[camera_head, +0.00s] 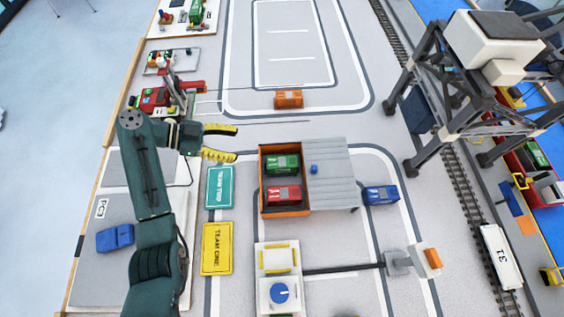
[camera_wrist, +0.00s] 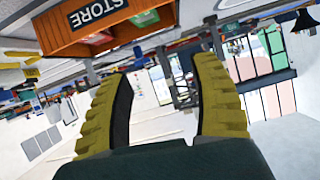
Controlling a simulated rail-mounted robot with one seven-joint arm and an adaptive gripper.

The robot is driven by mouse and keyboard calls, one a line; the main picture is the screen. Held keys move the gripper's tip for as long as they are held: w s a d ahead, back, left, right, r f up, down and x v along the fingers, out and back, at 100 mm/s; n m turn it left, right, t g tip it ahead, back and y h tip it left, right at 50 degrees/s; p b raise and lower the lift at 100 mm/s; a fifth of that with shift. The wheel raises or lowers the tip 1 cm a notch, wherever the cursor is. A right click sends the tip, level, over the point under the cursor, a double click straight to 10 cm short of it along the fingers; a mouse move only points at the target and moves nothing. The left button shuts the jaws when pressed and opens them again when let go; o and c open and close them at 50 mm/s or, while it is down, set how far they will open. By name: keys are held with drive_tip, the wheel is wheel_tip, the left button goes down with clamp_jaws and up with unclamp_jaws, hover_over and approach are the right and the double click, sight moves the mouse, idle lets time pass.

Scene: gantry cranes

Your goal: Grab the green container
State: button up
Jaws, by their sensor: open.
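My gripper (camera_head: 236,143) is open and empty. Its yellow fingers point right, toward the orange store box (camera_head: 262,192), and stop short of it. A green vehicle-like block (camera_head: 282,164) sits in the box's open left part, just above a red one (camera_head: 284,195). Other green pieces show at the top left (camera_head: 197,13) and in the blue area at the right (camera_head: 536,154). I cannot tell which green piece is the container. In the wrist view my fingers (camera_wrist: 165,68) are apart, and the store box (camera_wrist: 75,35) hangs above them with a little green (camera_wrist: 146,18) inside.
A grey slatted roof (camera_head: 334,172) covers the box's right part, with a small blue cube on it. A blue car (camera_head: 381,195) stands to its right and an orange one (camera_head: 288,99) above. A gantry crane (camera_head: 470,90) stands at the right. Teal (camera_head: 219,187) and yellow (camera_head: 217,248) signs lie below my gripper.

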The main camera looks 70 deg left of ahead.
wheel_tip(320, 180, down, 3)
drive_tip(key=s, duration=0.1)
drive_tip(key=b, duration=0.3)
approach(281, 162)
drive_tip(key=w, duration=0.1)
drive_tip(key=w+f, duration=0.1)
drive_tip(key=w, duration=0.1)
drive_tip(key=shift+d+f+n+g+h, duration=0.2)
drive_tip(key=shift+f+n+g+h, duration=0.1)
drive_tip(key=shift+n, duration=0.1)
drive_tip(key=b+x, duration=0.2)
drive_tip(key=x, duration=0.4)
drive_tip(key=shift+w+r, duration=0.1)
drive_tip(key=shift+w, duration=0.05)
drive_tip(key=c, duration=1)
